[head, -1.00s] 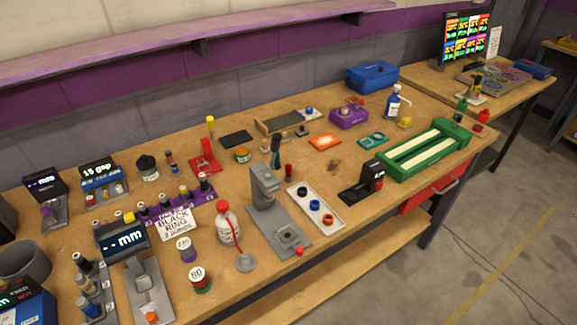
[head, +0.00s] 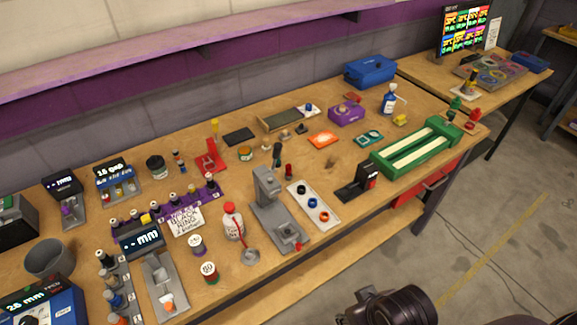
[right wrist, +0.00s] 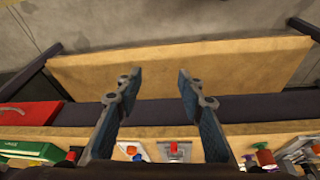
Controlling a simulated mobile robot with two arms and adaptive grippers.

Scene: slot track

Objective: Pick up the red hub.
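A small orange-red ring-shaped hub (head: 324,216) sits at the near end of a white tray (head: 333,223) on the workbench. In the right wrist view the orange-red hub (right wrist: 131,149) shows small, low in the picture. My right gripper (right wrist: 157,77) is open and empty, its two fingers wide apart, in front of the bench edge and away from the tray. In the head view only a dark part of my right arm shows at bottom right. My left gripper is not in view.
A grey press (head: 271,205) with a red knob stands left of the tray. A black stand (head: 357,184) and a green track (head: 418,150) are to its right. A red drawer (head: 430,184) and a lower shelf (right wrist: 180,80) lie below the bench top.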

